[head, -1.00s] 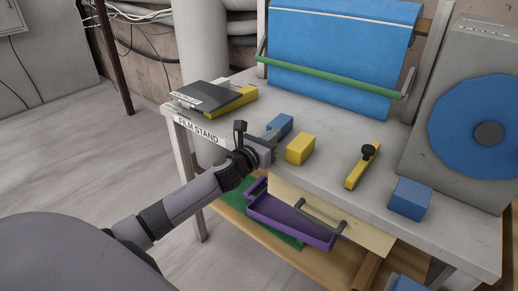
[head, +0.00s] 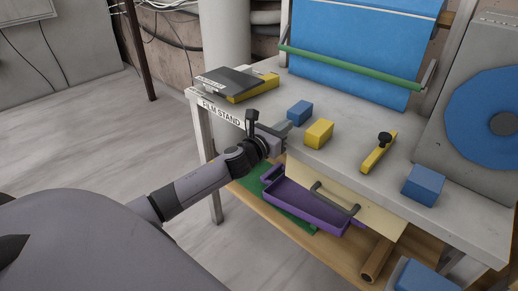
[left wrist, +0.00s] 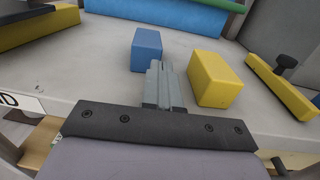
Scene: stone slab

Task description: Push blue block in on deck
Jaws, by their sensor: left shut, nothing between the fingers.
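A small blue block (head: 299,112) lies on the grey slab top (head: 345,172) of the stand, near its left front part. It also shows in the left wrist view (left wrist: 146,48), just beyond and left of the fingertips. My left gripper (head: 286,128) is shut and empty at the front edge, its fingers pointing inward between the blue block and a yellow block (head: 319,133). In the left wrist view my left gripper (left wrist: 160,70) appears very close to the blue block; whether it touches is unclear. A second blue block (head: 423,185) sits at the right front. My right gripper is out of view.
A yellow bar with a black knob (head: 379,152) lies right of the yellow block. A dark and yellow wedge (head: 237,85) is at the left corner. A green bar (head: 350,66) crosses before a blue sheet (head: 355,40). A purple tray (head: 305,205) hangs below the edge.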

